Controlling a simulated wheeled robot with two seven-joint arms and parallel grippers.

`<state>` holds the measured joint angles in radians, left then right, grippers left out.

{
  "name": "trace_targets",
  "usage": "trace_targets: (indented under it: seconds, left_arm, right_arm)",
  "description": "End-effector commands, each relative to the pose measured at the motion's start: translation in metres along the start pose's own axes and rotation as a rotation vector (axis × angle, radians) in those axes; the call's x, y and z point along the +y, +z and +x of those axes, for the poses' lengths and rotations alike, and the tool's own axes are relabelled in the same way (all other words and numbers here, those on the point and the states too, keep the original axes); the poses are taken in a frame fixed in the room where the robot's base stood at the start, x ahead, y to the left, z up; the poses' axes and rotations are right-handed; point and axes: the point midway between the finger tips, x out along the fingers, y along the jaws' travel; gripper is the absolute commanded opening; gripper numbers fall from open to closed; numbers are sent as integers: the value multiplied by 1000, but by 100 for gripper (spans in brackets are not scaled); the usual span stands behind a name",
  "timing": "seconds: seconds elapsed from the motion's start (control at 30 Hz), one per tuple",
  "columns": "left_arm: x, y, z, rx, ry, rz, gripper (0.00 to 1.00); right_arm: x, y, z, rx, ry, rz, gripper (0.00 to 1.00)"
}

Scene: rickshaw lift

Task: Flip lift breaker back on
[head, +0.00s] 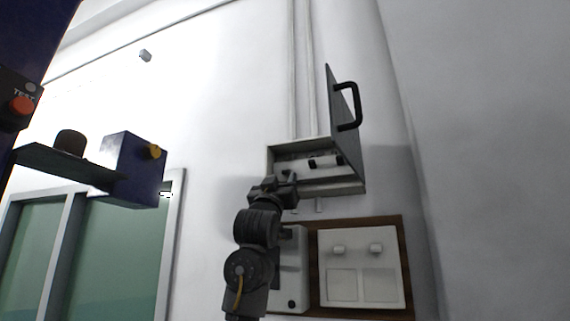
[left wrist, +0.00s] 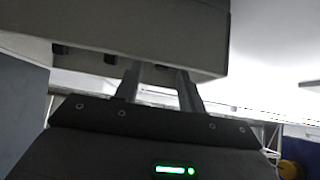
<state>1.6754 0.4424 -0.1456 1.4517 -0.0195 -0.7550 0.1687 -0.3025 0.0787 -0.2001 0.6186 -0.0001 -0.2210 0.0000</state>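The breaker box (head: 330,188) is on the white wall in the head view, with its grey lid (head: 345,130) swung open and a black handle on it. Inside the box are two small dark switches (head: 312,162); their exact positions are too small to tell. My left gripper (head: 288,179) is at the box's lower left corner, in front of its opening. In the left wrist view, its two fingers (left wrist: 159,78) stand apart with nothing between them, and the box (left wrist: 115,30) spans the top; contact is unclear. My right gripper is out of view.
A wooden board (head: 403,270) with a white switch panel (head: 393,240) is below the box. A grey box (head: 292,262) is beside the panel, partly behind my left arm. A blue box (head: 135,165) with a yellow knob is at left. Pipes run up the wall.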

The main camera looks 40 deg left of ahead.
Motion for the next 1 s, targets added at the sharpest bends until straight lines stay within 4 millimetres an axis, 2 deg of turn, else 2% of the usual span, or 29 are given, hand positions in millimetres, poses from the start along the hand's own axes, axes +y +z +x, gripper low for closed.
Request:
trace_targets:
  seconds: [0.03,0.2,0.6,0.9,1.0]
  left_arm:
    - [-1,-4,12,-1,-2,0,40]
    - [-2,-3,28,-1,-3,1,40]
    - [-1,0,33,1,-2,1,40]
    - [-1,0,33,1,-2,1,2]
    - [-1,0,33,1,-2,1,0]
  right_arm:
    - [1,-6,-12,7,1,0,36]
    - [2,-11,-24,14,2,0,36]
    - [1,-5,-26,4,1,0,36]
    - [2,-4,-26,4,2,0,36]
    - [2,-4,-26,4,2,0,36]
